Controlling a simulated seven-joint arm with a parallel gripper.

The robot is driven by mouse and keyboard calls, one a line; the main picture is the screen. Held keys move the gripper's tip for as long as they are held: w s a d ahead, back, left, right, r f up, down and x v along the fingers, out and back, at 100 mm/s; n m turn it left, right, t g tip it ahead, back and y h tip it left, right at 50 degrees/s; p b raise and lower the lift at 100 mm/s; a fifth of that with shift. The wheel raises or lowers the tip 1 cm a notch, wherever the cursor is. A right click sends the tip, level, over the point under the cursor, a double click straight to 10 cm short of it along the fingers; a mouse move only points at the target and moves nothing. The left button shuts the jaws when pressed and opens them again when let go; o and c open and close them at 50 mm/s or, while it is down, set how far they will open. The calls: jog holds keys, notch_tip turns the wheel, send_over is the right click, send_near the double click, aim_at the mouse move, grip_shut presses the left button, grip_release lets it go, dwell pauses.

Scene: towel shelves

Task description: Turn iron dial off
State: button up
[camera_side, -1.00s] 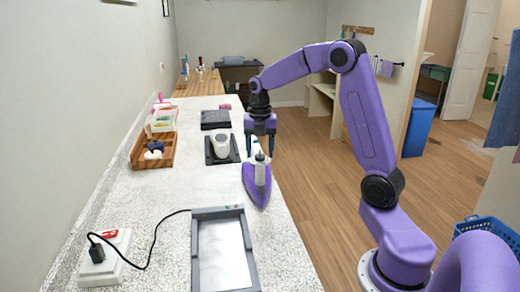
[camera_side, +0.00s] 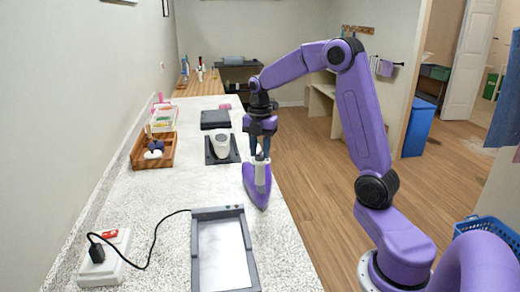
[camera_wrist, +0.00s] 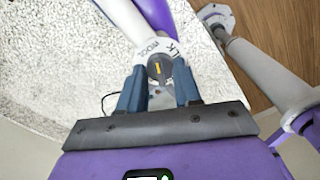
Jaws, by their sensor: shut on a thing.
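The purple and white iron (camera_side: 256,188) stands on the speckled counter near its right edge in the side view. Its white body and purple part (camera_wrist: 156,12) also show at the top of the wrist view. The round iron dial (camera_wrist: 158,66) has a dark knob with a yellow mark and a white ring with lettering around it. My gripper (camera_side: 258,154) points down at the back end of the iron. In the wrist view, the two blue fingers of my gripper (camera_wrist: 160,80) are shut on the dial's knob, one on each side. The fingertips partly hide the dial.
A grey framed tray (camera_side: 224,255) lies on the counter in front of the iron. A white outlet box (camera_side: 104,260) with a black cord is at the front left. A white cup (camera_side: 221,146) on a dark pad and a wooden tray (camera_side: 137,160) stand behind.

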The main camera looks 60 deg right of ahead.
jog(key=m, duration=0.3)
jog(key=shift+m, duration=0.4)
jog(key=m, duration=0.3)
jog(key=shift+m, duration=0.3)
jog(key=m, duration=0.3)
jog(key=shift+m, duration=0.4)
jog(key=m, duration=1.2)
jog(key=shift+m, duration=0.3)
jog(key=m, duration=0.3)
jog(key=shift+m, duration=2.2)
